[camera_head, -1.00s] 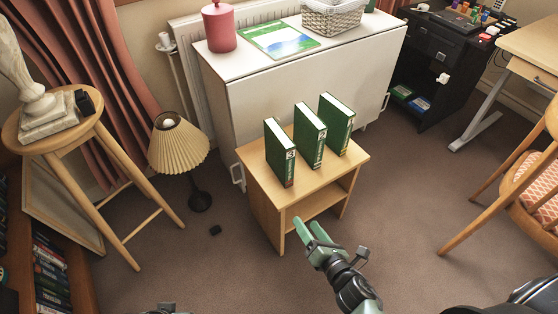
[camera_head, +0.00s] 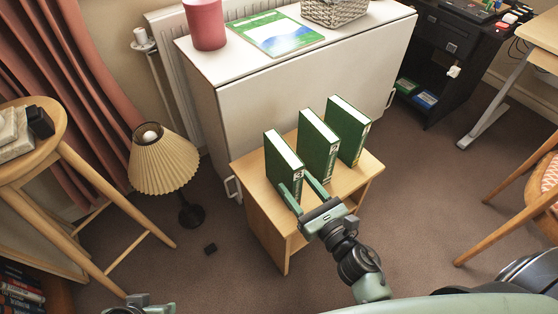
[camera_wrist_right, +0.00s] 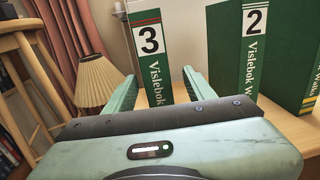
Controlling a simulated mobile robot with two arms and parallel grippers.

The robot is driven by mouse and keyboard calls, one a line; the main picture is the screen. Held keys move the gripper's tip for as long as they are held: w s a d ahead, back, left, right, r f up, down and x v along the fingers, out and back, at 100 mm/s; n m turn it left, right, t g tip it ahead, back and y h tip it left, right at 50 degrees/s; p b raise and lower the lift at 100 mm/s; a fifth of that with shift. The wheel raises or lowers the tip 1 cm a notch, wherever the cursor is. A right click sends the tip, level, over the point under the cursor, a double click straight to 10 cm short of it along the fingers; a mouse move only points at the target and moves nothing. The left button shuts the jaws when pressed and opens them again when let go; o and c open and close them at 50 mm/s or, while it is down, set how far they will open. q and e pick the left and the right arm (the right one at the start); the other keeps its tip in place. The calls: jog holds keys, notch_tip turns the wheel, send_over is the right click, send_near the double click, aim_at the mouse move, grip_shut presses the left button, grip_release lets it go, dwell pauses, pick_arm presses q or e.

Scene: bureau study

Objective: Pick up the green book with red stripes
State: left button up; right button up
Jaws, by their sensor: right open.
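Three green books stand upright in a row on a small wooden stand (camera_head: 258,193). The left book (camera_head: 283,160) has a 3 on its white spine label and shows in the right wrist view (camera_wrist_right: 150,50). The middle book (camera_head: 318,148) has a 2 and also shows there (camera_wrist_right: 252,50). The right book (camera_head: 348,130) stands beyond it. A part of my left gripper (camera_head: 140,304) shows at the bottom edge.
A white cabinet (camera_head: 235,125) stands right behind the stand. A pleated lamp (camera_head: 163,160) and a wooden stool (camera_head: 110,195) are to the left. A wooden chair (camera_head: 510,225) is at the right. Carpet is clear between stand and chair.

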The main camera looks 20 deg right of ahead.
aim_at(282, 167)
jog(key=x, duration=0.7)
jog(key=shift+w+a+f, duration=0.15)
jog(key=shift+w+f, duration=0.05)
grip_shut()
jog(key=shift+r, duration=0.15)
dwell(1.1)
